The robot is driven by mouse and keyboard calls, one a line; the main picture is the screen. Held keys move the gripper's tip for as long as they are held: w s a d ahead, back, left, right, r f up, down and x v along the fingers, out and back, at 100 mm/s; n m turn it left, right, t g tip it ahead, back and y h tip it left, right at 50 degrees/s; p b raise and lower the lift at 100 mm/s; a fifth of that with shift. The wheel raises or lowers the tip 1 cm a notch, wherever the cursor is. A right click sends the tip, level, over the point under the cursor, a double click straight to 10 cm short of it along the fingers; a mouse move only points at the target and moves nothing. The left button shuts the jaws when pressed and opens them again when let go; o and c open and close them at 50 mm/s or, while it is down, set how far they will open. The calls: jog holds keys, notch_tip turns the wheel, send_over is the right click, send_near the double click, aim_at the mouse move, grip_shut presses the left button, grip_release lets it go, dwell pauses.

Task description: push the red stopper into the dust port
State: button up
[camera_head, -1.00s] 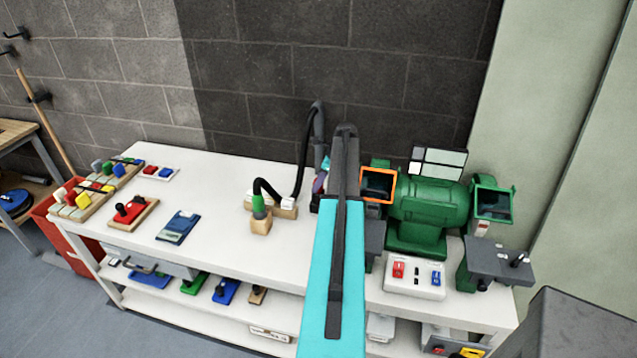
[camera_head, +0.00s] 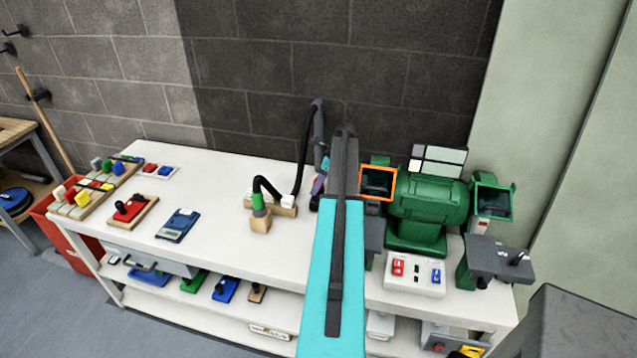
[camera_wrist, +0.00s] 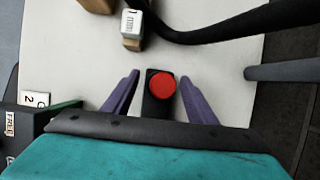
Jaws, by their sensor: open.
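In the wrist view, a round red cap (camera_wrist: 162,85), which looks like the red stopper, sits at the top of a dark block-like body (camera_wrist: 156,112). I cannot tell whether that dark body is the dust port or how deep the red piece sits. My gripper (camera_wrist: 158,77) is open, with one purple finger on each side of the dark body. Contact cannot be told. In the head view my gripper (camera_head: 318,186) is low beside the grinder, partly behind my arm, and the stopper is hidden.
A green grinder (camera_head: 428,205) stands right of my arm, with a white switch box (camera_head: 414,276) in front. A black hose (camera_head: 302,165) with a green collar and wooden block (camera_head: 260,222) is to the left. The white bench (camera_head: 225,240) is clear at its middle front.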

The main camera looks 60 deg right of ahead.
jog(key=shift+r, duration=0.1)
jog(key=b+v, duration=0.4)
jog(key=v, duration=0.9)
jog(key=shift+r+b, duration=0.3)
jog(key=shift+s+d, duration=0.1)
dwell(0.9)
